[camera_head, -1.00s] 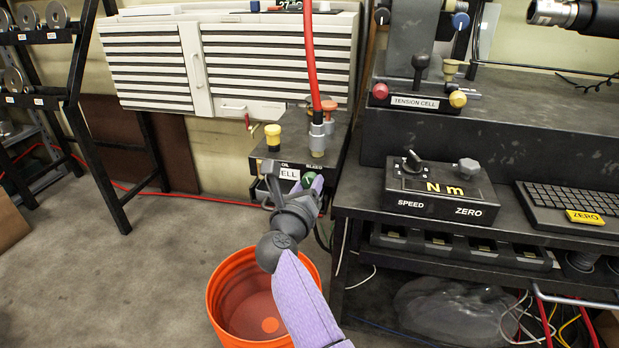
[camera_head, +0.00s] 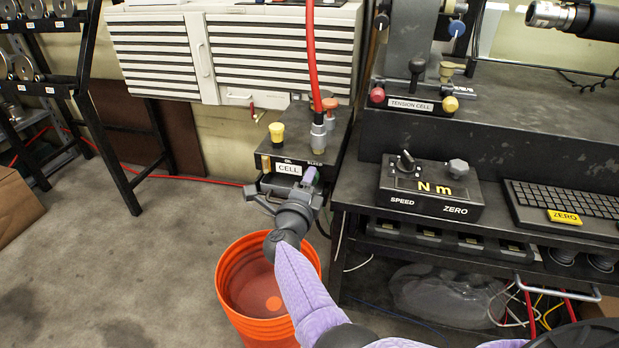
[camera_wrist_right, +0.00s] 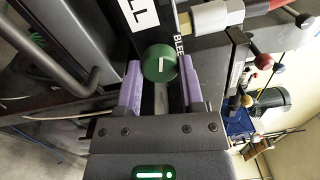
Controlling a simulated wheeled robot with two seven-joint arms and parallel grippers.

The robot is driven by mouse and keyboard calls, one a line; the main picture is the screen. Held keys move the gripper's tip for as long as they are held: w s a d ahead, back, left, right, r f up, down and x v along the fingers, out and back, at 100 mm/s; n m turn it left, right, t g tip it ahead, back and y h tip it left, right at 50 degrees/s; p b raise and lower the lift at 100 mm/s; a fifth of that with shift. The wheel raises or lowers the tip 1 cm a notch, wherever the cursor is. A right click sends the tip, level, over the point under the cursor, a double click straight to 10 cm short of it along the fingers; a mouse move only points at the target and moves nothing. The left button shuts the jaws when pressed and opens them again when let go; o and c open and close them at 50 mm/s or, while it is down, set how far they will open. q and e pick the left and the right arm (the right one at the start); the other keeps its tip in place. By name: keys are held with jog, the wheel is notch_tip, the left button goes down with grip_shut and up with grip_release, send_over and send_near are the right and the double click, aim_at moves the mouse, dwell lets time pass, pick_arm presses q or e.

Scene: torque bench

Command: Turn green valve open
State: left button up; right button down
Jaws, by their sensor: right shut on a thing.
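The green valve (camera_wrist_right: 159,63) is a round knob with a short white line on its face, seen in the right wrist view on the front of the dark box labelled CELL. My right gripper (camera_wrist_right: 160,88) has its two purple fingers on either side of the knob and is shut on it. In the head view my right gripper (camera_head: 307,182) reaches the front of the CELL box (camera_head: 265,163), and its body hides the green valve. My left gripper is not in view.
An orange bucket (camera_head: 229,277) stands on the floor below my right arm. A yellow knob (camera_head: 277,132), an orange-red knob (camera_head: 330,104) and a red hose (camera_head: 310,50) are on top of the CELL box. The dark bench (camera_head: 345,200) stands close on the right.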

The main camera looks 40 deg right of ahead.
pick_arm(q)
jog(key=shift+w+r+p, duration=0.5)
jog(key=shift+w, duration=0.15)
pick_arm(e)
jog(key=shift+n, duration=1.6)
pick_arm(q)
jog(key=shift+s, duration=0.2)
pick_arm(e)
jog(key=c, duration=0.7)
grip_release()
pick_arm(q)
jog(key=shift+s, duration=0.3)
pick_arm(e)
jog(key=o, duration=0.5)
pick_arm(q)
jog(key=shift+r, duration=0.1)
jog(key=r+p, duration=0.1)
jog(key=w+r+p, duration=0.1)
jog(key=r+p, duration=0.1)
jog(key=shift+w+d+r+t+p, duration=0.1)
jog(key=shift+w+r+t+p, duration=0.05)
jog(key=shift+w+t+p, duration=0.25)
pick_arm(e)
jog(key=v, duration=1)
